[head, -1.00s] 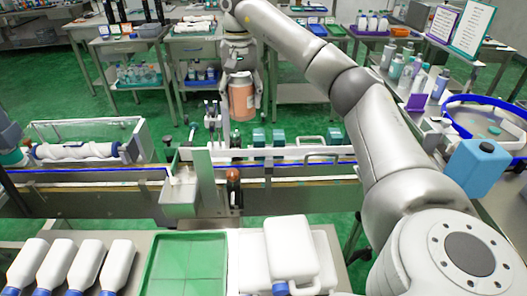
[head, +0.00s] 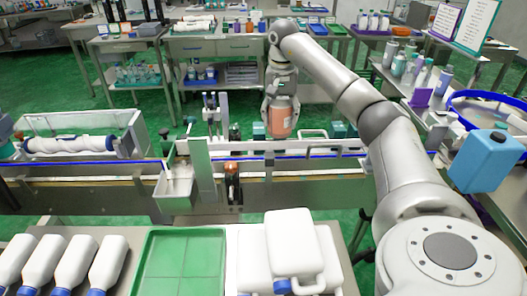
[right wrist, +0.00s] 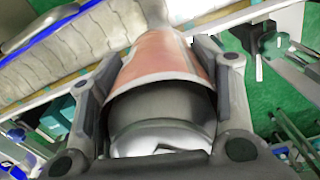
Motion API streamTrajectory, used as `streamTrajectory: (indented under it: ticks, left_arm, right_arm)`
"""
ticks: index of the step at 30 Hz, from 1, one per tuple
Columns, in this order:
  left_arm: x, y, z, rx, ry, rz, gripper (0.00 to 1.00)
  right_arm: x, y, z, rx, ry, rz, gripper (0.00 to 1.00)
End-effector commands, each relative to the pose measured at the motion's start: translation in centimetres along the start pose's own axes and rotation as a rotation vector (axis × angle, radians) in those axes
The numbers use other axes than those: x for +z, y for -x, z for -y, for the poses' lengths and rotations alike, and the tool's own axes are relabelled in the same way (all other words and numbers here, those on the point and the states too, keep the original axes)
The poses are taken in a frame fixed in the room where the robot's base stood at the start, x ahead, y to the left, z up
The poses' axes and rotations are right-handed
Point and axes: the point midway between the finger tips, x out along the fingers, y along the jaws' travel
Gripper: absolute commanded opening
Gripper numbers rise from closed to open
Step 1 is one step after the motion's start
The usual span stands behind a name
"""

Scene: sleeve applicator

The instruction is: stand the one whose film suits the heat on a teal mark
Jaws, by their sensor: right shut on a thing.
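My right gripper (head: 281,108) is shut on an orange-wrapped container (head: 282,120), held upright over the far side of the conveyor line. In the right wrist view the orange film (right wrist: 158,58) sits between the two fingers (right wrist: 160,105), with a dark rim and grey end nearest the camera. Two sign boards stand at the back right, one purple-edged (head: 443,22) and one teal-edged (head: 473,27); their text is too small to read. I cannot make out a teal mark for certain. My left gripper is not in view.
A conveyor with blue rails (head: 90,164) crosses the middle. A metal bin (head: 174,190) and an upright post (head: 202,170) stand on its near side. A green tray (head: 183,262), white bottles and a white jug (head: 290,240) are in front. A blue jug (head: 487,160) stands at right.

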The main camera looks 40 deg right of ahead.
Motion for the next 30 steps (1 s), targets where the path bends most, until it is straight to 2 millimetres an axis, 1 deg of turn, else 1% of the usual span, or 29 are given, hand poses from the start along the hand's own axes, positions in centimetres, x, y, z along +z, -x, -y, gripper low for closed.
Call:
streamTrajectory:
  ticks: [1,3,6,7,8,16,21,23,30]
  left_arm:
    - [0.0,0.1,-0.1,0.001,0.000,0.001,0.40]
    - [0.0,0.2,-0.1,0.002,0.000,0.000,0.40]
    - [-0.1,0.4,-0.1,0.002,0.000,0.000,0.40]
    - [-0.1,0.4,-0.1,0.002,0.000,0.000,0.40]
    - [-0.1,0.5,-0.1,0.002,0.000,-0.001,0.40]
    - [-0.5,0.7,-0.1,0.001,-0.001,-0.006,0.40]
    - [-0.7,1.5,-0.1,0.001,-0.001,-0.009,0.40]
    - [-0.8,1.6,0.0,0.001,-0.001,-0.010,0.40]
    - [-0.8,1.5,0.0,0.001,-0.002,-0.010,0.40]
  right_arm:
    - [1.1,-0.6,0.9,0.001,0.008,0.001,0.22]
    - [1.9,-2.1,1.6,0.002,0.004,0.002,0.22]
    - [2.9,-3.7,2.6,0.001,0.004,0.002,0.22]
    - [3.1,-4.1,2.8,0.000,0.003,0.002,0.22]
    - [3.3,-4.4,3.0,-0.001,0.002,0.002,0.16]
    - [4.6,-6.6,4.2,0.002,0.003,0.005,0.16]
    - [4.6,-8.7,4.1,0.000,0.000,0.004,0.16]
    - [4.5,-9.2,4.1,-0.001,0.000,0.003,0.16]
    - [4.5,-9.4,4.1,-0.002,0.000,0.000,0.16]
